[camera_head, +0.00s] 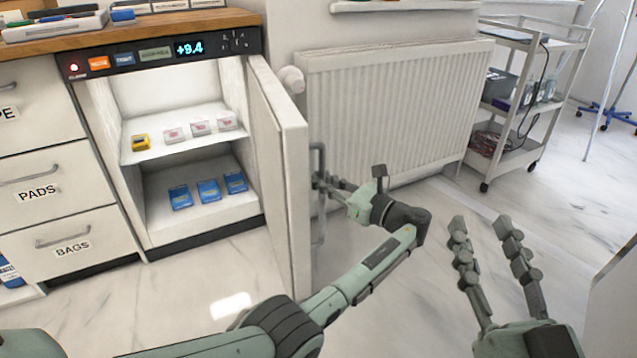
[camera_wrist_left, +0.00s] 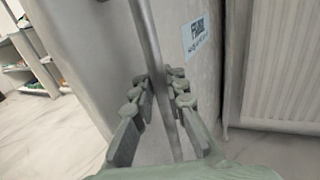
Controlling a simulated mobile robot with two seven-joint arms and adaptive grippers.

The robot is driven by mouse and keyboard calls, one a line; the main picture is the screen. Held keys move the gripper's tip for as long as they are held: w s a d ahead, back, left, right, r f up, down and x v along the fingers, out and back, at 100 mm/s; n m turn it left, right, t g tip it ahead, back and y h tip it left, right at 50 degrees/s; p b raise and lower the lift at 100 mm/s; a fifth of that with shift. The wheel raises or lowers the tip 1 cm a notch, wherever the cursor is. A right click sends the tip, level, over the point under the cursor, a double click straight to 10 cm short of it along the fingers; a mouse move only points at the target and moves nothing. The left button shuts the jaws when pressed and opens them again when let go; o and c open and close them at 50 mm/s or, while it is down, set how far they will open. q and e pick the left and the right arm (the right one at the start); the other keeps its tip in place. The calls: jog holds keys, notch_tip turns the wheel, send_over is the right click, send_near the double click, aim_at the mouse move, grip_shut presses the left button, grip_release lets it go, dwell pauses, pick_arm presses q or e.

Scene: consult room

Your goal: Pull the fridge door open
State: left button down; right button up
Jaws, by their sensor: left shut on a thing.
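The fridge (camera_head: 190,248) stands under the counter, and its white door (camera_head: 291,180) is swung wide open to the right. Its lit inside shows two shelf levels. My left gripper (camera_head: 320,183) is at the outer side of the door, shut on the grey bar handle (camera_head: 319,231). In the left wrist view the handle (camera_wrist_left: 147,35) runs between the fingers of my left gripper (camera_wrist_left: 160,85), with a label on the door (camera_wrist_left: 185,75) beside it. My right gripper (camera_head: 486,226) is open and empty over the floor at the lower right.
Small boxes (camera_head: 200,127) sit on the upper shelf and blue packs (camera_head: 208,191) on the lower one. A radiator (camera_head: 395,110) is behind the door, with a trolley (camera_head: 520,105) to its right. Drawers (camera_head: 45,190) are left of the fridge. Floor in front is clear.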

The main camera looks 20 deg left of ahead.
pick_arm(q)
jog(key=shift+s+d+f, duration=0.15)
jog(key=shift+d+f, duration=0.15)
jog(key=c, duration=1.5)
grip_release()
jog(key=shift+r, duration=0.15)
jog(key=shift+c, duration=0.2)
jog(key=shift+r, duration=0.1)
jog(key=v, duration=1.1)
jog(key=shift+d, duration=0.4)
jog(key=shift+s, duration=0.15)
